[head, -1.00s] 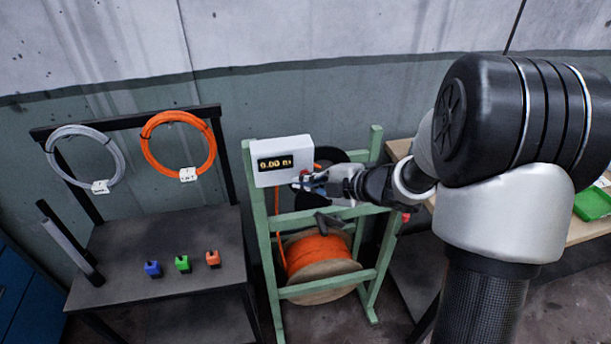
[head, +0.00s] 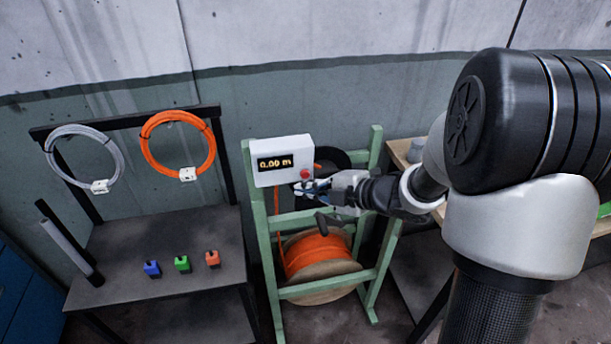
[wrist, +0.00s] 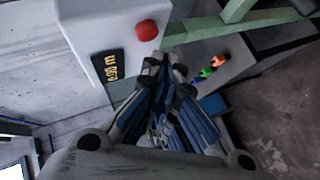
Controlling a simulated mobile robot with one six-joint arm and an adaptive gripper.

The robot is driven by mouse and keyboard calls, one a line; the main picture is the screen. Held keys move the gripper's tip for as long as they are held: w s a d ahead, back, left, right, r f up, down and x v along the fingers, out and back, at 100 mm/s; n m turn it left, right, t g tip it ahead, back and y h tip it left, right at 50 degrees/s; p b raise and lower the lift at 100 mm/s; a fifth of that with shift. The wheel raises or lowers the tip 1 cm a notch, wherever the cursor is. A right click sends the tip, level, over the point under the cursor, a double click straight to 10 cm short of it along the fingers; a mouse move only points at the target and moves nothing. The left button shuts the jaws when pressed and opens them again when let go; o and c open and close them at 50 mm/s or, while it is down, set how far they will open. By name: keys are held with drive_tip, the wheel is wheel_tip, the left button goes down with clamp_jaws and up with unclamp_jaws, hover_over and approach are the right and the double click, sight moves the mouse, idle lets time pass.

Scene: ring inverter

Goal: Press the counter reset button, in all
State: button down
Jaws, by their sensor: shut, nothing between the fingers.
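The counter (head: 282,152) is a white box on top of the green reel frame. Its display (head: 275,163) reads 0.00 m. The red reset button (head: 305,174) is at the lower right of its face, and it also shows as a red knob in the wrist view (wrist: 147,31). My gripper (head: 303,188) is shut and empty, just below the button in the head view. In the wrist view its fingertips (wrist: 165,62) show close to the button, with a small gap visible.
The green frame (head: 265,225) carries an orange cable reel (head: 318,250) below. A dark table (head: 165,285) on the left holds blue, green and orange blocks. Grey and orange cable coils (head: 147,160) hang above it. A wooden table stands behind my arm.

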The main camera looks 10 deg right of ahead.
drive_tip(key=s, duration=0.4)
drive_tip(key=shift+s, duration=0.15)
idle(0.7)
